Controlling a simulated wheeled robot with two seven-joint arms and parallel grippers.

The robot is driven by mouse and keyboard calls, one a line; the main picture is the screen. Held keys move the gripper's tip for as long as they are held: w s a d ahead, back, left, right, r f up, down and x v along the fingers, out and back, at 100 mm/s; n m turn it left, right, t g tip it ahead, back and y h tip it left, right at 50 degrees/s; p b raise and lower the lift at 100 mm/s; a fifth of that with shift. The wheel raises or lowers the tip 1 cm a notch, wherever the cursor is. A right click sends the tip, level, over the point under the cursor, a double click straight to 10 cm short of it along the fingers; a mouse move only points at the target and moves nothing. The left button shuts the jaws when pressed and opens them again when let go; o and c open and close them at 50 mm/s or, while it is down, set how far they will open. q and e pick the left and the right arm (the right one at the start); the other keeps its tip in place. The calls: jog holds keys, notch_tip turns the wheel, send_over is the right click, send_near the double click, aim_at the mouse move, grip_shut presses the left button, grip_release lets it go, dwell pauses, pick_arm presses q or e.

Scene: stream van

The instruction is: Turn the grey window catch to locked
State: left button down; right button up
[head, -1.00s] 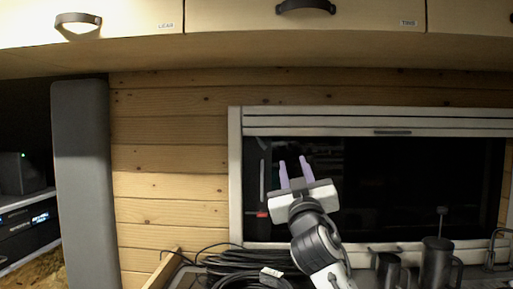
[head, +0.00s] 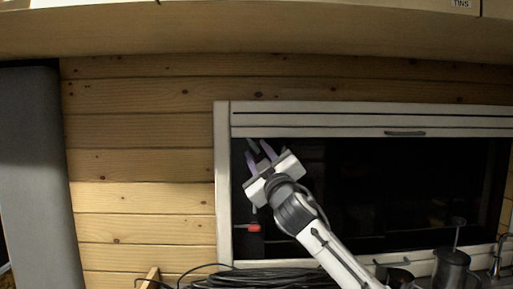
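The grey window catch (head: 253,145) is at the left side of the dark window, mostly hidden behind my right gripper. A slim grey piece of it shows at the fingertips. A red piece (head: 254,228) shows below the gripper, near the left frame. My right gripper (head: 256,149) is in front of the catch, tilted up and to the left. Its two pale purple fingers are apart, with the grey piece seen between their tips. I cannot tell whether they touch it. My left gripper is not in view.
The white window frame (head: 222,190) borders the pane, with a wood-plank wall (head: 140,165) to its left. A cupboard overhangs above.

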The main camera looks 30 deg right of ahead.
jog(key=shift+x, duration=0.8)
grip_shut()
jog(key=shift+n, duration=0.4)
jog(key=n+y, duration=0.1)
jog(key=n, duration=0.1)
jog(key=n+g+y, duration=0.1)
jog(key=n, duration=0.2)
jog(key=shift+d+r+y, duration=0.1)
jog(key=shift+d+y, duration=0.05)
jog(key=shift+y, duration=0.15)
jog(key=n+g, duration=0.1)
jog(key=n, duration=0.1)
jog(key=n+g, duration=0.1)
jog(key=n, duration=0.2)
jog(key=shift+r+n+y, duration=0.1)
jog(key=shift+n+y, duration=0.2)
jog(key=shift+y, duration=0.1)
